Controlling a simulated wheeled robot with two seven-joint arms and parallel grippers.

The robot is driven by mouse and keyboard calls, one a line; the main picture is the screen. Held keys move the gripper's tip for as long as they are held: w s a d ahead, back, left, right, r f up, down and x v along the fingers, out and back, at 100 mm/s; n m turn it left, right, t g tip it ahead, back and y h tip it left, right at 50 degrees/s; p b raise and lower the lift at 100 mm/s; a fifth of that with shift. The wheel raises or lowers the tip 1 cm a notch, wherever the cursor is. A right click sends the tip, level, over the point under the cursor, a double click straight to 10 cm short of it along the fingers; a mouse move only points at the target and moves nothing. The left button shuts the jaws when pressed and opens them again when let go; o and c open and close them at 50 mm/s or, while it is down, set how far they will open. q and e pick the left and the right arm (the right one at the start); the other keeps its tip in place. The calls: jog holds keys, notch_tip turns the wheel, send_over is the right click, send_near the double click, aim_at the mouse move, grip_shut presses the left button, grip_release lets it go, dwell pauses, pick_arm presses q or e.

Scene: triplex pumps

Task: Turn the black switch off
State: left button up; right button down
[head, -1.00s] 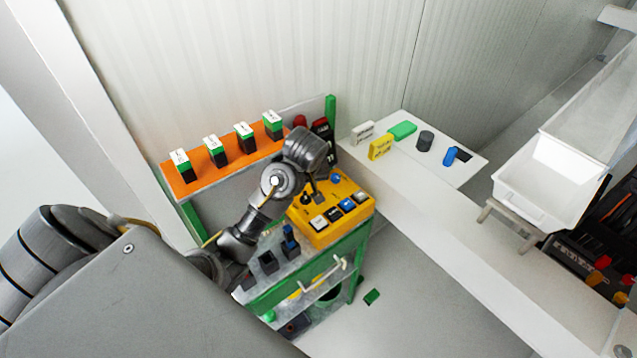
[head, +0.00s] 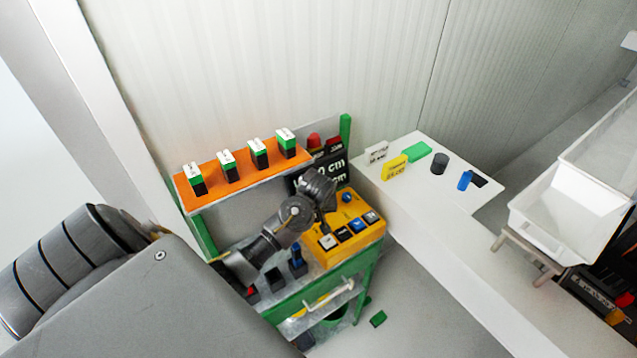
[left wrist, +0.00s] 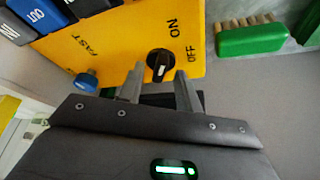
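The black switch (left wrist: 160,63) is a round rotary knob on the yellow control box (left wrist: 130,40), beside the printed words ON and OFF. I cannot tell which word it points to. In the head view my arm hides the switch on the yellow box (head: 322,243). In the head view the left gripper (head: 325,217) is over the box's back left part. My right gripper is not in view.
A blue knob (left wrist: 86,82) sits beside the switch, and several push buttons (head: 343,234) line the box's front. A green brush (left wrist: 250,39) lies beyond the box. An orange shelf (head: 215,193) with several green-and-black blocks stands behind. A black display (head: 335,172) rises behind the box.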

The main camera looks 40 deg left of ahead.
pick_arm(q)
jog(key=shift+w+f, duration=0.1)
grip_shut()
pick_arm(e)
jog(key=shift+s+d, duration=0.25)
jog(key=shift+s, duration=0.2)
pick_arm(q)
jog(key=m+h, duration=0.1)
jog(key=m, duration=0.1)
jog(key=m+t+h, duration=0.1)
jog(key=m, duration=0.3)
jog(key=m+h, duration=0.1)
jog(key=m, duration=0.3)
jog(key=shift+a+h, duration=0.25)
jog(key=shift+h, duration=0.05)
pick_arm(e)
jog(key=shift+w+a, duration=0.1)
pick_arm(q)
jog(key=shift+m, duration=0.3)
